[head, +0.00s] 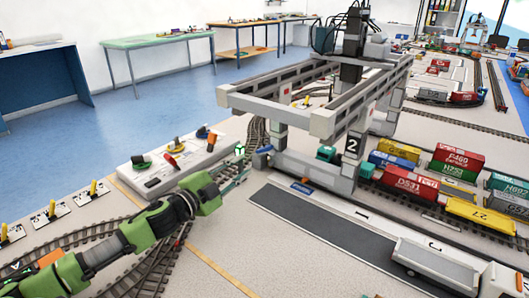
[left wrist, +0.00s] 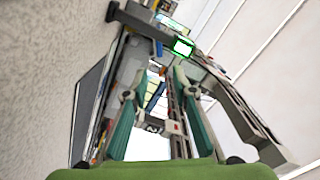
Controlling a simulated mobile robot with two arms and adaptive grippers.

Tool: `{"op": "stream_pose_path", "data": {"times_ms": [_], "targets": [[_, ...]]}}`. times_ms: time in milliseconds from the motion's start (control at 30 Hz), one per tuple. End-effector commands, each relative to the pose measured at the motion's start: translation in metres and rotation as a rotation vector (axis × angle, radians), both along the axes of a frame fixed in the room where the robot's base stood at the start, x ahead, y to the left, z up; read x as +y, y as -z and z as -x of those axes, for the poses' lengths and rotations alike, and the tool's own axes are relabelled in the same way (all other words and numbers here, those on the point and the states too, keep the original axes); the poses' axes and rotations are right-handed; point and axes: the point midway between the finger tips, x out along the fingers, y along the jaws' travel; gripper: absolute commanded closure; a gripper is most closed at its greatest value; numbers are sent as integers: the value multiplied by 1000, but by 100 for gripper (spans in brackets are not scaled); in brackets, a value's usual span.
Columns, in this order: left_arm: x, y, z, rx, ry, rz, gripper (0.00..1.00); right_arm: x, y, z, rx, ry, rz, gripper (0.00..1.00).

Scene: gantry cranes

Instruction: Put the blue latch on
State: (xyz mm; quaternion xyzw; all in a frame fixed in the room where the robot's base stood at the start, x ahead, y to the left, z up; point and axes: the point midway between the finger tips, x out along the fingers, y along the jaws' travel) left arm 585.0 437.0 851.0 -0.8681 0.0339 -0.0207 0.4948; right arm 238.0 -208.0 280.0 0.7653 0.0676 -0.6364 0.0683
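A small blue part (head: 264,149), probably the blue latch, sticks out from the near left leg of the grey gantry crane (head: 282,137). In the left wrist view a blue bar (left wrist: 155,95) shows between the fingers, farther off; I cannot tell if it is the same part. My left gripper (head: 238,172) is just left of the crane leg in the head view. In the left wrist view its teal fingers (left wrist: 155,82) stand apart with nothing held. A small green-edged box (head: 240,149) is just above the fingers; it also shows in the left wrist view (left wrist: 183,47). My right gripper is not in view.
A grey control panel (head: 175,160) with coloured levers lies behind my left arm. Rail tracks (head: 75,238) run beneath it. Container wagons (head: 410,184) and a grey truck trailer (head: 436,264) stand at the right.

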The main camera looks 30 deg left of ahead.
Motion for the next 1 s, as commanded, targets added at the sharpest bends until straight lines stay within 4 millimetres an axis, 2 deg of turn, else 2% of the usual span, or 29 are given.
{"op": "stream_pose_path", "data": {"times_ms": [233, 700, 1000], "targets": [[-1, -1, -34, -3, -3, -3, 75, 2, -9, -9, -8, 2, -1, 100], [-6, -2, -91, -2, -2, -1, 75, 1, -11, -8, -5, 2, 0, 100], [-8, 0, -112, 0, -2, 0, 75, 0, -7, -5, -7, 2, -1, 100]]}}
